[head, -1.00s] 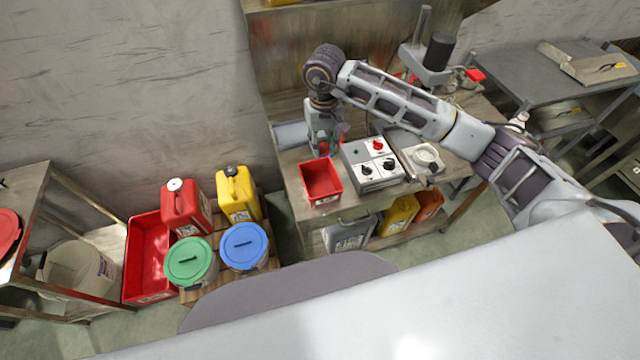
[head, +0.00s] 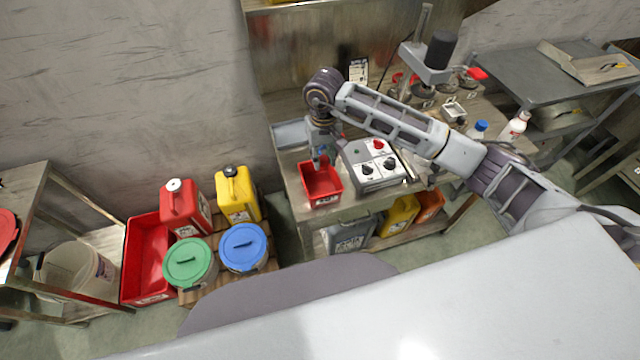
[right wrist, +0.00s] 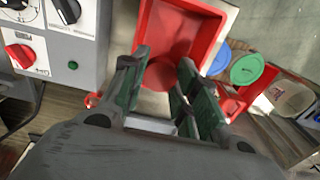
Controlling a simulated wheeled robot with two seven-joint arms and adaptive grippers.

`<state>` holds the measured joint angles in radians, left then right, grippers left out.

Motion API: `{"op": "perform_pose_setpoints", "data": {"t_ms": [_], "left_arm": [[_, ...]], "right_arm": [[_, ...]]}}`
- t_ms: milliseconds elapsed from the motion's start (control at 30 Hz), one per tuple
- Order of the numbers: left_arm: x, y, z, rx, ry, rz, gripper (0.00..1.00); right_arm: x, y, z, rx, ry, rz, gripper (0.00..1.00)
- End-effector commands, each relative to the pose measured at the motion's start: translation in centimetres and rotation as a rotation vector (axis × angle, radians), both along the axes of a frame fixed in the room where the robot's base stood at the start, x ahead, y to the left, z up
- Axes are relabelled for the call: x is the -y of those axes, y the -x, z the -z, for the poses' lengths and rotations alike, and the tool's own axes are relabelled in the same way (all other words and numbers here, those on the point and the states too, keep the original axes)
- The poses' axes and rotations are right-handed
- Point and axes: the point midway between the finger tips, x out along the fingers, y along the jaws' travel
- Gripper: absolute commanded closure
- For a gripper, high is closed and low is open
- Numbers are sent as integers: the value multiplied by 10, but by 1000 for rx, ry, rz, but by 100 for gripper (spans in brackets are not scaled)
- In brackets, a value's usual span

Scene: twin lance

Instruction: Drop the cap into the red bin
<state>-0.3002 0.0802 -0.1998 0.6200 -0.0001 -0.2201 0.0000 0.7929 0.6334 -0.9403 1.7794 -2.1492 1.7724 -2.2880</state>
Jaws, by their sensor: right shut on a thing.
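The small red bin (head: 328,199) stands open on the bench in the middle of the head view. It also fills the top middle of the right wrist view (right wrist: 212,32). My right gripper (head: 319,163) points down over the bin's back part. In the right wrist view its green-padded fingers (right wrist: 161,84) are shut on a rounded red thing, the cap (right wrist: 162,75), seen against the bin's red inside. The cap is hard to tell from the bin by colour, and the gripper hides it in the head view. My left gripper is not in view.
A grey control box (head: 372,168) with knobs stands just right of the bin. A blue-capped bottle (head: 479,130) and a white bottle (head: 514,127) stand farther right. A larger red crate (head: 146,262), canisters and lidded buckets stand on the left.

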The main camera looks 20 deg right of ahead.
Motion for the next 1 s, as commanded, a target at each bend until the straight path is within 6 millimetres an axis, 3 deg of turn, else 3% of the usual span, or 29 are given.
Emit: {"op": "perform_pose_setpoints", "data": {"t_ms": [133, 167, 333, 767, 1000], "left_arm": [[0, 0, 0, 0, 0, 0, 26], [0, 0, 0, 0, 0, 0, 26], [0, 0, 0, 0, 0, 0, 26], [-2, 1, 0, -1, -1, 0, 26], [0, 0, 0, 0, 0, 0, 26]], "right_arm": [[0, 0, 0, 0, 0, 0, 80], [0, 0, 0, 0, 0, 0, 68], [0, 0, 0, 0, 0, 0, 46], [0, 0, -2, 1, 0, 0, 45], [0, -1, -18, 2, -1, -1, 45]]}}
